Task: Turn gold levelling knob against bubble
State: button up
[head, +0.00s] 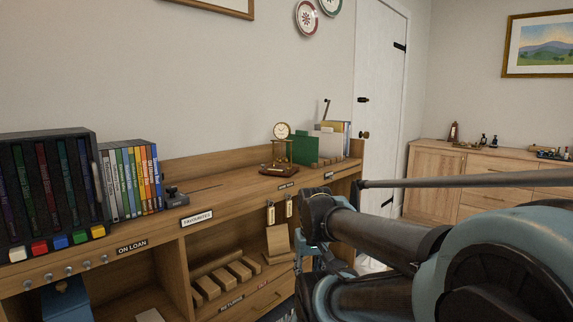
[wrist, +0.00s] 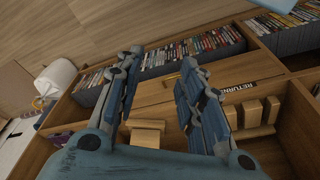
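A small gold clock (head: 282,131) stands on the long wooden counter in the head view. It rests on a dark reddish-brown base (head: 279,169) with gold posts. A gold levelling knob and a bubble are too small to pick out in either view. My gripper (wrist: 162,57) shows in the wrist view with its two blue-grey fingers apart and nothing between them. In the head view my gripper is mostly hidden behind my arm, low and in front of the counter, to the right of and below the clock. The clock does not show in the wrist view.
A green file (head: 306,147) and papers stand right of the clock. Coloured cases (head: 131,180) and a black rack (head: 48,190) stand left. Tags (head: 289,208) hang below the counter edge.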

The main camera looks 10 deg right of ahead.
jog(key=shift+a+r, duration=0.1)
notch_tip(320, 180, up, 41)
jog(key=m+g, duration=0.2)
jog(key=m, duration=0.9)
send_over(288, 170)
jog(key=f, duration=1.6)
jog(key=shift+w, duration=0.4)
grip_shut()
